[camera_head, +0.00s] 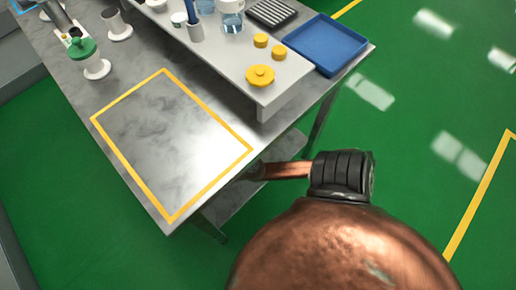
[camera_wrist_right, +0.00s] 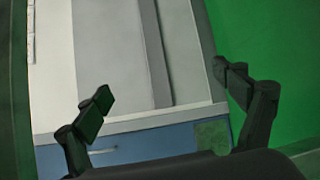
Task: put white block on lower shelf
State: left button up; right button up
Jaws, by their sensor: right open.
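No white block can be made out in either view. The lower shelf (camera_head: 232,196) is a grey surface under the steel table, mostly hidden by the table top. My right arm reaches in from the lower right, and its far end disappears beside the table's right edge. My right gripper (camera_wrist_right: 165,95) shows in the right wrist view, with its two dark fingers wide apart and nothing between them. Beyond the fingers are pale grey surfaces and a blue panel (camera_wrist_right: 150,143). My left gripper is not in view.
The steel table top has an empty yellow-outlined area (camera_head: 170,140). A green-topped item (camera_head: 84,50) stands at the left. Green floor (camera_head: 430,100) is open at the right.

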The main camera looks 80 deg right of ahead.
jog(key=s+d+f+m+h, duration=0.4)
jog(key=d+m+h, duration=0.4)
jog(key=m, duration=0.4)
jog(key=s+d+f+m+g+h, duration=0.1)
jog(key=s+d+f+m+g, duration=0.1)
jog(key=s+f+m+g, duration=0.25)
jog(key=s+d+f+m+g, duration=0.1)
jog(key=s+d+f+m, duration=0.15)
jog(key=s+f, duration=0.4)
jog(key=s+a+f+m+g+y, duration=0.2)
jog(key=s+a, duration=0.4)
jog(key=s, duration=0.3)
jog(key=s+a+f+m+g+y, duration=0.2)
jog(key=s+a+f+g, duration=0.3)
jog(key=s, duration=0.5)
jog(key=shift+a+f+m, duration=0.35)
jog(key=shift+a+m, duration=0.15)
jog(key=shift+a, duration=0.25)
